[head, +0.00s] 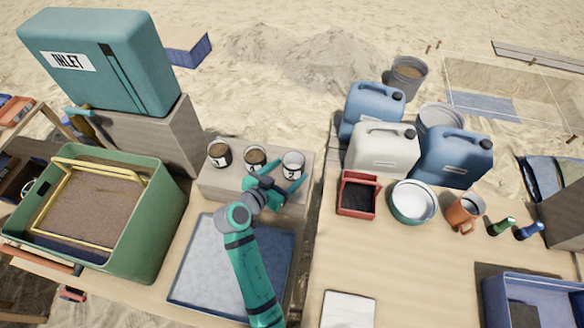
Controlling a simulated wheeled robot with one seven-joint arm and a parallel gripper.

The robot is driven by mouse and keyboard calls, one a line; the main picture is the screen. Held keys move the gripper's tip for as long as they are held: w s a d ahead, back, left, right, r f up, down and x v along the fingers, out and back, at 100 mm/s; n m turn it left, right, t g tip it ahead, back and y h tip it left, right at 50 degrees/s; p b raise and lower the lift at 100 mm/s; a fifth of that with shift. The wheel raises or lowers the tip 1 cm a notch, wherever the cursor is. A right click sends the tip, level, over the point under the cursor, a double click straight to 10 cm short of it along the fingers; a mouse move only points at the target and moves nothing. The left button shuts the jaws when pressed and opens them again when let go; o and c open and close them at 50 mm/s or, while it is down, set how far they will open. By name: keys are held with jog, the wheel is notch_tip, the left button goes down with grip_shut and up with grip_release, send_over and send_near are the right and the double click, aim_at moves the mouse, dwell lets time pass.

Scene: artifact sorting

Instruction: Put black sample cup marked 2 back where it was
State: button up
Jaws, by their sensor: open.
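Three sample cups stand upright in a row on a raised grey-brown block (222,185). The left cup (219,154) and the middle cup (255,158) have dark sides, pale labels and brown contents. The right cup (293,162) looks pale inside and carries a white label with a dark mark. The marks are too small to read surely, so I cannot tell which cup is marked 2. My teal gripper (287,178) is open at the near side of the right cup, with its fingers spread toward it. I cannot tell whether they touch it. The arm hides part of the block's front.
A blue-grey tray (195,275) lies below my arm. Right of the gap are jerrycans (383,150), a red box (343,203), a bowl (414,222) and an orange mug (462,214).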

jog(key=v, duration=0.8)
jog(key=shift+s+a+r, duration=0.15)
jog(key=shift+s, duration=0.15)
